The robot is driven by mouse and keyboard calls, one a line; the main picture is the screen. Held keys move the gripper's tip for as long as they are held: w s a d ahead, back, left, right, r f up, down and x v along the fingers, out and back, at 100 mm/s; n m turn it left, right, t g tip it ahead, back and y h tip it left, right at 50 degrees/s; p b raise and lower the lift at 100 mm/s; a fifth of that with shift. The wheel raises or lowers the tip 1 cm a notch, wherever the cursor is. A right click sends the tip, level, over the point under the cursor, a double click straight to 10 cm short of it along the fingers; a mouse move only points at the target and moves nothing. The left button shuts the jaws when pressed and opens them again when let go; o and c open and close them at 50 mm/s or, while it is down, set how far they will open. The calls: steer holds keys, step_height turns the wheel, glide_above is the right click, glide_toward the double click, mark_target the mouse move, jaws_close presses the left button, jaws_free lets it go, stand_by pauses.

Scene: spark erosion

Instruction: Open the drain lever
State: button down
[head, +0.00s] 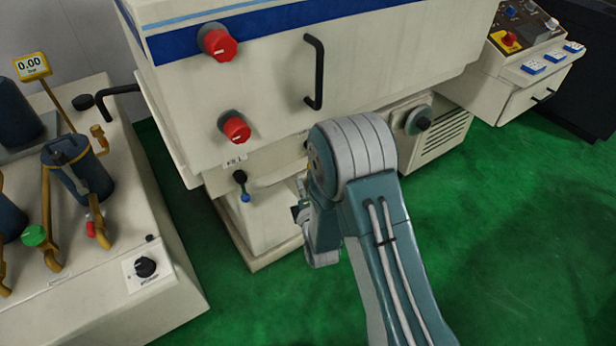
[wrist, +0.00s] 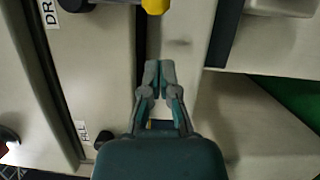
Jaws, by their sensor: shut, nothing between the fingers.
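The drain lever shows at the top edge of the wrist view as a dark pivot and a yellow tip (wrist: 155,5), cut off by the frame. A label starting "DR" (wrist: 47,11) is beside it. My gripper (wrist: 160,68) is shut and empty, its fingertips pointing toward the yellow tip with a gap between them. In the head view my arm hides the fingertips and most or all of the drain lever.
Above are red knobs (head: 218,43) and a black handle (head: 315,72) on the machine front. A round dial (head: 416,120) is right of my arm. A bench with pipes and cylinders (head: 78,172) stands left. Green floor (head: 500,240) is open at right.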

steer(key=w+d, duration=0.2)
steer(key=w, duration=0.1)
steer(key=shift+w+r, duration=0.1)
steer(key=shift+r, duration=0.1)
